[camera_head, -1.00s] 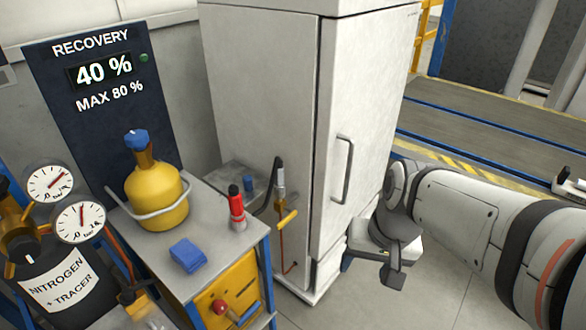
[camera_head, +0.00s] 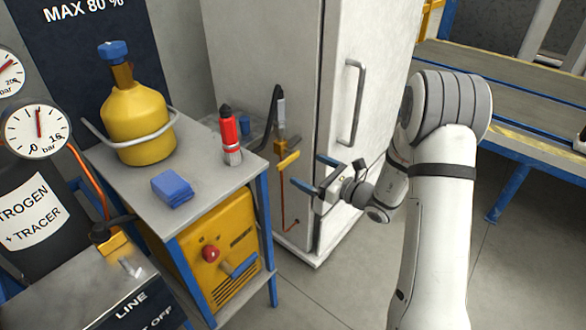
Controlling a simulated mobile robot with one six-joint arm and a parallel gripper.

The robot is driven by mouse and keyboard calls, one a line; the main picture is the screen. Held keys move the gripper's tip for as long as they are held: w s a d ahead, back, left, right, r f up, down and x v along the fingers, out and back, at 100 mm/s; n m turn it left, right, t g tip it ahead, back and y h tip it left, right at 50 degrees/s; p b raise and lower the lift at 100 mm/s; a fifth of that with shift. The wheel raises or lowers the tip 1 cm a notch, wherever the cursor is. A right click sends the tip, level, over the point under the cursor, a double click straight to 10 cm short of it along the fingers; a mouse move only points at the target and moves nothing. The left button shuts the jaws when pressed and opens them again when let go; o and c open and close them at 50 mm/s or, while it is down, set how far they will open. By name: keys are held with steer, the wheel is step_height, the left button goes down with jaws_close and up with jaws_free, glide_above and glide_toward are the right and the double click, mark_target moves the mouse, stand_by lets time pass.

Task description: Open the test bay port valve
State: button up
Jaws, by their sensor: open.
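A small valve with a yellow lever handle (camera_head: 288,161) sits by the side of the white cabinet, below a silver fitting (camera_head: 281,112) on a black hose. No label shows on it, but it looks like the port valve. The lever slants slightly up to the right. A thin copper pipe (camera_head: 284,205) runs down beneath it. My gripper (camera_head: 305,171) is open and empty, its two blue fingers pointing left toward the lever. The fingertips appear just right of the lever and do not visibly touch it; the depth gap is hard to judge.
The white cabinet (camera_head: 375,75) with a vertical bar handle (camera_head: 352,103) stands behind my gripper. A cart (camera_head: 203,190) at left carries a yellow cylinder (camera_head: 138,122), a red bottle (camera_head: 229,135) and a blue block (camera_head: 172,189). A yellow machine (camera_head: 215,255) is below. Floor at front is clear.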

mark_target(290, 159)
steer(key=x, duration=0.7)
steer(key=shift+w+a+f+b, duration=0.1)
steer(key=shift+w+f+b, duration=0.1)
steer(key=shift+w+b, duration=0.25)
steer(key=shift+w, duration=0.1)
steer(key=c, duration=1.2)
steer(key=shift+o, duration=0.2)
steer(key=shift+f, duration=0.1)
